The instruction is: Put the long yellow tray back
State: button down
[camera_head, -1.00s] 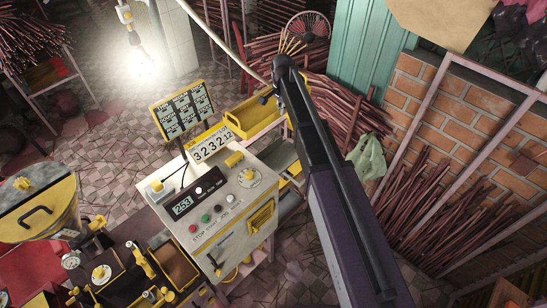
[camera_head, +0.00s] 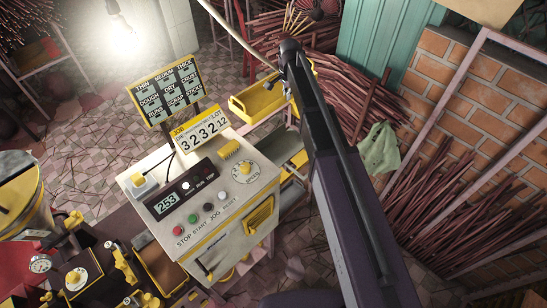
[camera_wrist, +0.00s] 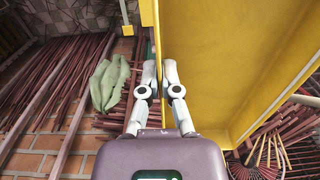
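The long yellow tray (camera_head: 252,104) is in the head view just behind the control box, partly covered by my arm. It also fills the upper right of the wrist view (camera_wrist: 230,70), where its inside and side walls show. My gripper (camera_wrist: 160,68) has one finger on each side of the tray's near wall, close together, and looks shut on it. In the head view my gripper (camera_head: 268,88) is at the tray's right part, its fingers small and dark. Whether the tray rests on anything beneath is hidden.
The control box (camera_head: 215,200) with buttons and a dial stands left of my arm, with a number sign (camera_head: 200,128) and a label board (camera_head: 165,92) behind. Incense-stick bundles (camera_head: 375,95), a green cloth (camera_head: 380,148) and a brick wall (camera_head: 450,90) are on the right.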

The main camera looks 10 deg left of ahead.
notch_tip(320, 180, down, 22)
jog(key=b, duration=2)
jog(key=shift+w+r, duration=0.2)
jog(key=shift+w, duration=0.25)
jog(key=shift+b, duration=0.3)
jog(key=b, duration=1.3)
send_over(284, 162)
notch_tip(284, 162, down, 14)
jog(key=shift+w+a+r, duration=0.1)
jog(key=shift+r, duration=0.15)
jog(key=shift+f+b, duration=0.1)
jog(key=shift+b, duration=0.2)
jog(key=shift+f+b, duration=2.15)
jog(key=shift+f, duration=0.05)
jog(key=shift+f, duration=0.1)
jog(key=c, duration=0.8)
grip_release()
